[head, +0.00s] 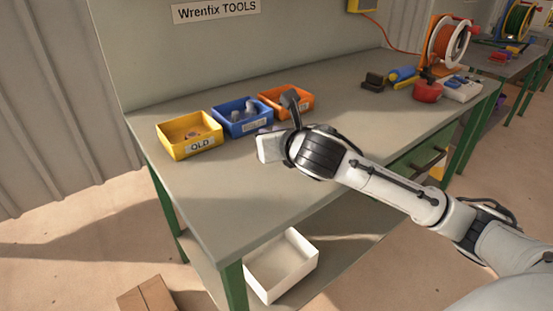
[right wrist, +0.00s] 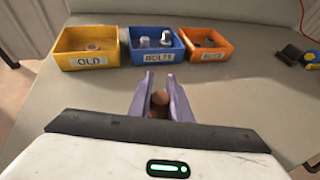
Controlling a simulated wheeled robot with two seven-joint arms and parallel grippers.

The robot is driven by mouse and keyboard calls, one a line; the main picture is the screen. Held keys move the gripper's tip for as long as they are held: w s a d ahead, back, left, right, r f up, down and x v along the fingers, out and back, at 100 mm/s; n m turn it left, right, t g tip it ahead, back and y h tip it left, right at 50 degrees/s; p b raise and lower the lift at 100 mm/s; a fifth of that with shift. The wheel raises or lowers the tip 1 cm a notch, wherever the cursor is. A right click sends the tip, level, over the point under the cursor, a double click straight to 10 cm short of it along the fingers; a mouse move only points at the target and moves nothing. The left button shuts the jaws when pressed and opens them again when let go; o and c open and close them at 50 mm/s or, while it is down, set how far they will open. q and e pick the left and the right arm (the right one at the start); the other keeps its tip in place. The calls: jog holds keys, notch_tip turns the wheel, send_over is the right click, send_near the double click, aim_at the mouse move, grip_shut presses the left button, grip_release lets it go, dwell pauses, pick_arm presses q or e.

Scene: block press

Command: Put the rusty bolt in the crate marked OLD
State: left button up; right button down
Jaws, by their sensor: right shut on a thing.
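The yellow crate labelled OLD (head: 174,152) stands at the left of a row of three on the bench. It also shows at the upper left of the right wrist view (right wrist: 114,61), with a small roundish item inside. My right gripper (head: 268,133) is over the bench in front of the crates. In the right wrist view its purple fingers (right wrist: 161,96) are shut on a brown, rusty-looking bolt (right wrist: 160,98), with its rounded top showing and the rest mostly hidden. The gripper is apart from the OLD crate, to its right and nearer. My left gripper is not in view.
A blue crate labelled BOLTS (right wrist: 135,56), with grey bolts, stands beside the OLD crate. An orange crate (right wrist: 224,53) follows on the right. A red container (head: 427,92) and a cable reel (head: 440,45) stand farther right. The bench top in front of the crates is clear.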

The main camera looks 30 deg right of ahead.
jog(key=shift+f+b, duration=0.55)
jog(key=shift+f, duration=2.05)
jog(key=shift+f, duration=0.15)
jog(key=c, duration=1.6)
grip_release()
jog(key=shift+c, duration=0.2)
